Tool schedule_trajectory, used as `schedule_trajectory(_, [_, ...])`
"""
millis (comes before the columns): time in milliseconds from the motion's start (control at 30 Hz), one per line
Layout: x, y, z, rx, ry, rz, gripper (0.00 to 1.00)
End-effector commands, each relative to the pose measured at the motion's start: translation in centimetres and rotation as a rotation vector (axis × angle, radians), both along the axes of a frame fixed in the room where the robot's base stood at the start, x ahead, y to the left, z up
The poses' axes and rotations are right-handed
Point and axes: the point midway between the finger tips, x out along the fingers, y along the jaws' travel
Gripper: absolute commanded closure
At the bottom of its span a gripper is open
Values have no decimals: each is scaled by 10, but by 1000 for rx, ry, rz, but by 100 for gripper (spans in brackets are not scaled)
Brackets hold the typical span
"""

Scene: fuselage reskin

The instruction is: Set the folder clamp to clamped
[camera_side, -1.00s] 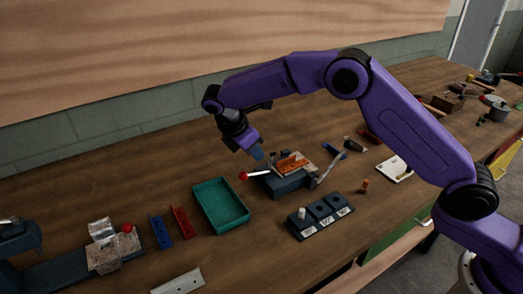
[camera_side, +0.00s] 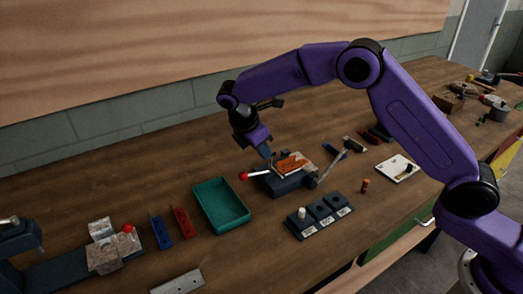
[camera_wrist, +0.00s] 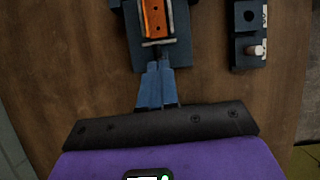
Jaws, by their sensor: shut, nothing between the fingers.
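The folder (camera_side: 287,183) is a dark blue-grey block on the bench, with an orange part (camera_side: 291,164) lying on it. A lever with a red ball knob (camera_side: 243,176) sticks out at its left, and a grey handle (camera_side: 332,166) rises at its right. My gripper (camera_side: 268,154) is shut and empty, pointing down just above the folder's back left edge. In the wrist view the shut fingers (camera_wrist: 158,82) reach to the near edge of the folder (camera_wrist: 178,55) and the orange part (camera_wrist: 157,18). Contact cannot be told. The red knob does not show there.
A teal tray (camera_side: 221,227) lies left of the folder. A dark block with sockets and a pale peg (camera_side: 320,215) stands in front. Red (camera_side: 181,222) and blue (camera_side: 160,232) strips lie further left, near another fixture with a red knob (camera_side: 127,229).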

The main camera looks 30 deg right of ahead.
Motion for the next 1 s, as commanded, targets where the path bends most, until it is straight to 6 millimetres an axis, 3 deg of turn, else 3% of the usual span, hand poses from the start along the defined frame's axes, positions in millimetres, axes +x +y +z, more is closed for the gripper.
schedule_trajectory(667, [0,-14,2,131,-1,-3,100])
schedule_trajectory(1000, [0,-34,3,333,-2,-9,100])
